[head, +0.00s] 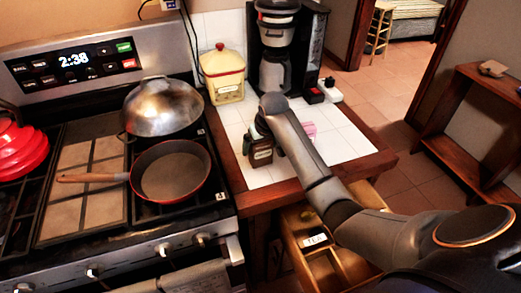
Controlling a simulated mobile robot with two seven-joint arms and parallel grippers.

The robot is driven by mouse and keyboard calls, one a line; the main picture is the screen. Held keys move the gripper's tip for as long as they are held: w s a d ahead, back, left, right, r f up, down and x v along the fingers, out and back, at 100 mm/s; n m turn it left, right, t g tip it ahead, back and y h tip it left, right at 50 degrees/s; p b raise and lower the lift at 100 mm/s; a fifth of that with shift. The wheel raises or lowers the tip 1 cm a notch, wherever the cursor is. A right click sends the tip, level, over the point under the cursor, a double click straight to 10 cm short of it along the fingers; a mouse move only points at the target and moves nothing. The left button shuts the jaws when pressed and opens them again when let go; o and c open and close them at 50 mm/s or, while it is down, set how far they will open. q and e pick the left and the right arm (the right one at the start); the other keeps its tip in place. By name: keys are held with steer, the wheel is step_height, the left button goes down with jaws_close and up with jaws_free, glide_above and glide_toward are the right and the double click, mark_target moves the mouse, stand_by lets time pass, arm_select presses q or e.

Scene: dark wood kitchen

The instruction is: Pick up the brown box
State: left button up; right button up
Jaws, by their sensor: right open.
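A small dark brown box (261,153) with a pale label stands on the white tiled counter (350,142), near its front left edge. My right arm reaches in from the right, and my right gripper (258,135) points down at the top of the box. The gripper is open. The arm and wrist hide part of the box's upper side, and I cannot tell whether the fingers touch it. My left gripper is out of view.
A cream and red canister (223,76) and a coffee maker (285,50) stand behind. Small red (314,95) and white (329,90) items and a pink item (310,130) are to the right. The stove with a pan (170,172) is left. An open drawer (322,262) is below.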

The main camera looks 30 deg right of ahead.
steer(key=shift+x, duration=1.1)
steer(key=c, duration=1.2)
steer(key=shift+r, duration=0.1)
steer(key=shift+c, duration=0.2)
